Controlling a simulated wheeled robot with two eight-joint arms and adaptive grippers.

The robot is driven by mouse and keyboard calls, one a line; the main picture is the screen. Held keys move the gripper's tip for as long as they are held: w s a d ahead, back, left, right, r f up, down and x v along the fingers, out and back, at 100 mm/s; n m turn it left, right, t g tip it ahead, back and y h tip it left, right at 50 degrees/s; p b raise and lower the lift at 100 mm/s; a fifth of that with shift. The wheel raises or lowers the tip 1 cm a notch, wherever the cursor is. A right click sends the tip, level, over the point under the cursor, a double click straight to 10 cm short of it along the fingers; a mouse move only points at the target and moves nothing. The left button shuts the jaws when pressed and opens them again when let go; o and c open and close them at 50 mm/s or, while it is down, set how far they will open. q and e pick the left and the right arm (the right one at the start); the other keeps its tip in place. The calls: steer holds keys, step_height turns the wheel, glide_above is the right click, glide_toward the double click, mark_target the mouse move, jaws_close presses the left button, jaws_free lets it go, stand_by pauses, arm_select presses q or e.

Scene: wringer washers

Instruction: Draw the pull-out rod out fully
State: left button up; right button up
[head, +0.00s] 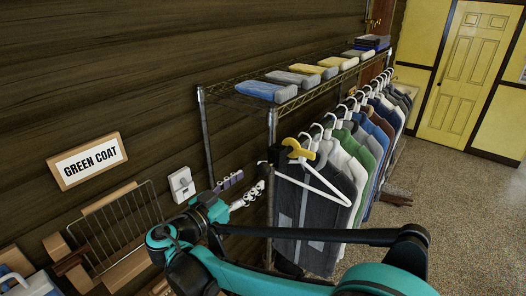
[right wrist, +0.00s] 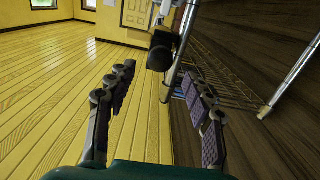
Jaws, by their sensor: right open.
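My left gripper is not in view.
The wire rack (head: 236,97) carries folded clothes on top. Several garments hang below, the nearest a dark grey one (head: 300,212) on a white hanger, with a yellow piece (head: 298,148) above. A chrome post (right wrist: 181,45) stands close to the grip. A wooden wall (head: 110,60) runs behind.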

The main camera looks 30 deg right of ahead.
mark_target(261, 171)
steer(key=shift+w+d+r, duration=0.15)
steer(key=shift+d+r, duration=0.1)
steer(key=shift+d, duration=0.05)
steer(key=p+x, duration=0.1)
steer(key=x, duration=0.6)
steer(key=shift+w+d+f, duration=0.1)
steer(key=shift+d, duration=0.1)
jaws_close()
